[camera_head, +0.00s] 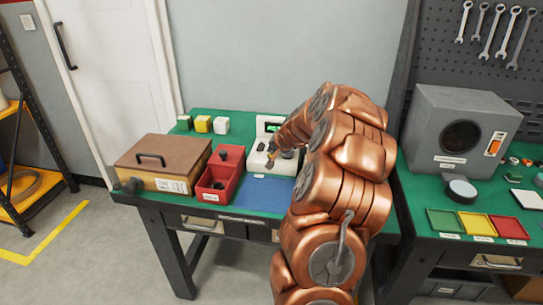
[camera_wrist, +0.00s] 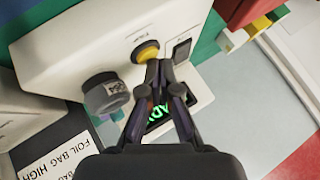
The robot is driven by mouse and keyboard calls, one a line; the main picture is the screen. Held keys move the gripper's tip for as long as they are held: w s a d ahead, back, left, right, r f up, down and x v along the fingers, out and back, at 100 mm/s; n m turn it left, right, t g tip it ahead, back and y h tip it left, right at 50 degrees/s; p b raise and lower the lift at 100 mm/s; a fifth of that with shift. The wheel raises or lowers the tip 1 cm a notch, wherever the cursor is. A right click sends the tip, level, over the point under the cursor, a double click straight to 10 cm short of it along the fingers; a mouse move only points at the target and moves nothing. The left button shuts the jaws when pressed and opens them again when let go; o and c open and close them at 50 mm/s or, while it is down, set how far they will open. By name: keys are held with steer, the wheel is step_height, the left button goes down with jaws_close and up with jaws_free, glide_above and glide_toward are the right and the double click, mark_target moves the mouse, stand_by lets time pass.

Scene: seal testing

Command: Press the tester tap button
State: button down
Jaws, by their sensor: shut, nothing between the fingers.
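The white tester (camera_head: 256,158) stands at the back of the green bench and fills much of the wrist view (camera_wrist: 75,50). On its face is a round yellow button (camera_wrist: 147,51) with small lettering beside it, too small to read surely; it appears to be the tap button. My gripper (camera_wrist: 160,66) is shut and empty, its fingertips right at the button's lower edge; whether they touch it I cannot tell. In the head view my gripper (camera_head: 269,164) is over the tester.
A grey knob (camera_wrist: 107,93) sits left of the fingers and a dark rocker switch (camera_wrist: 181,50) right of the button. A red bin (camera_head: 219,175), a brown lidded box (camera_head: 165,160) and a blue mat (camera_head: 265,191) lie nearby. Several coloured blocks stand at the back left.

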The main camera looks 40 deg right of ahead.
mark_target(272, 156)
steer(key=shift+f, duration=0.3)
steer(key=shift+r, duration=0.2)
stand_by(0.4)
steer(key=shift+r, duration=0.65)
steer(key=shift+r+p, duration=1.5)
steer(key=shift+r, duration=1)
